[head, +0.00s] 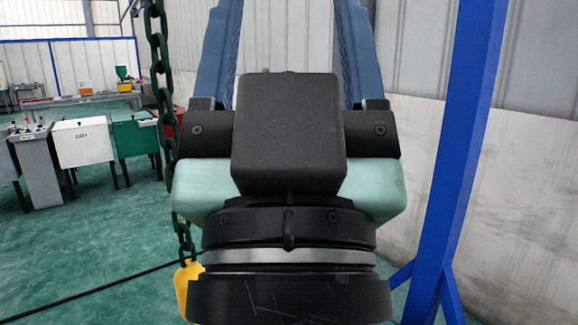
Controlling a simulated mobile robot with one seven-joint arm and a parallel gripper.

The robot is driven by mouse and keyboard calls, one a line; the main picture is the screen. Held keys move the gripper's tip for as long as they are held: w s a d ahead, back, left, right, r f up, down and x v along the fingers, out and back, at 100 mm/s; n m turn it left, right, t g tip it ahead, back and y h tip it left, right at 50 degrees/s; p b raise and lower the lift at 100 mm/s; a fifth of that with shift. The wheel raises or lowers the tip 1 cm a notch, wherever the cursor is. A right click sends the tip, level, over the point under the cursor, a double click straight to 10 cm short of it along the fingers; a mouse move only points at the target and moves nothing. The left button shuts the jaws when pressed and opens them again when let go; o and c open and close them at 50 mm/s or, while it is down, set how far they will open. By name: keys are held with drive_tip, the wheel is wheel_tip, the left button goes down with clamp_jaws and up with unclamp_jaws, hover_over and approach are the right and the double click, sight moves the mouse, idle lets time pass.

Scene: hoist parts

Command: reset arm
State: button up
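My gripper (288,20) fills the middle of the head view, seen from behind. Its black wrist and pale green and black body are at the bottom and centre. Two blue-grey fingers rise from black mounts on either side. The fingers stand wide apart, with only the grey wall seen between them. Their tips run out of the top of the picture. I see nothing held between the visible parts of the fingers.
A dark green chain (160,90) hangs close to my gripper's left side, with a yellow piece (184,285) at its lower end, partly hidden by my wrist. A blue post (460,150) stands at right. Cabinets (84,142) stand far left. Green floor (90,240) at left looks mostly clear.

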wheel_tip(320, 180, up, 17)
drive_tip(key=p, duration=1.5)
drive_tip(key=shift+r, duration=0.2)
